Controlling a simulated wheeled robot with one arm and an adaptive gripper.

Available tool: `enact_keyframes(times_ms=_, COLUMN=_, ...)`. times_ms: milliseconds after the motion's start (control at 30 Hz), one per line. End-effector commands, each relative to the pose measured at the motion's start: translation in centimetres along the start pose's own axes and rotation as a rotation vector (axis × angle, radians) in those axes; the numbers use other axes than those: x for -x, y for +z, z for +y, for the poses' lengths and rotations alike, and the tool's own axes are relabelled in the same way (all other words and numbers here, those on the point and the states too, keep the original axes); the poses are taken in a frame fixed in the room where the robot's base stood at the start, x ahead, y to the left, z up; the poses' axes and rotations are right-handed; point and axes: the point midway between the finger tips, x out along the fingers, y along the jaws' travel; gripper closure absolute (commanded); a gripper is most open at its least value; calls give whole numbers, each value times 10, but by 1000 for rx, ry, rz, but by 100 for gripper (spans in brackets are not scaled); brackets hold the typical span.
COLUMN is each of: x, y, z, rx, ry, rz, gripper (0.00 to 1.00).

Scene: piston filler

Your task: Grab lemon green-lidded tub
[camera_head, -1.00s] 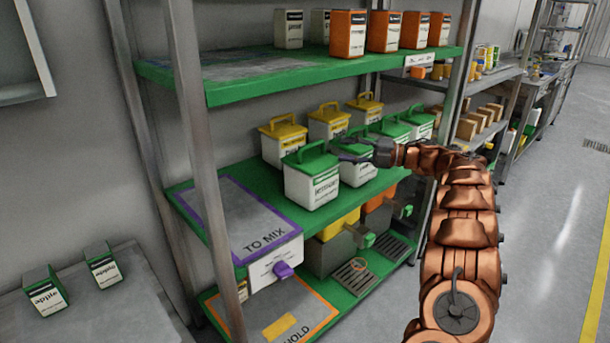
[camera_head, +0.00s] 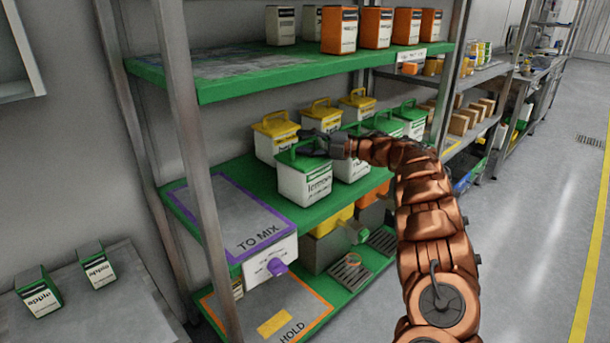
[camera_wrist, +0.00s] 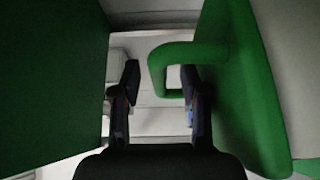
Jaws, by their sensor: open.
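The lemon tub (camera_head: 305,185) is white with a green lid and a green loop handle. It stands upright on the green middle shelf, at the front of the tubs. My gripper (camera_head: 312,142) is at its lid, by the handle, and partly covers it. In the wrist view, my gripper (camera_wrist: 160,88) is open, with one dark finger on each side. The green handle (camera_wrist: 157,72) reaches in from the right, and its outer bar appears between the fingers. The right finger overlaps the loop; I cannot tell whether they touch.
Yellow-lidded tubs (camera_head: 271,140) stand behind the lemon tub, and more green-lidded tubs (camera_head: 409,119) stand to its right. The green upper shelf (camera_head: 290,68) hangs above. The TO MIX area (camera_head: 225,210) at the left of the middle shelf is clear.

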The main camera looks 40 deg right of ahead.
Motion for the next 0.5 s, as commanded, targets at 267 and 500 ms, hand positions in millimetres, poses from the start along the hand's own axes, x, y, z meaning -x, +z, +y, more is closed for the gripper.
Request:
enact_keyframes(times_ms=267, x=-2, y=0, z=0, rx=-1, ry=1, rz=-1, gripper=59)
enact_keyframes(times_ms=500, x=-2, y=0, z=0, rx=-1, ry=1, rz=-1, gripper=84)
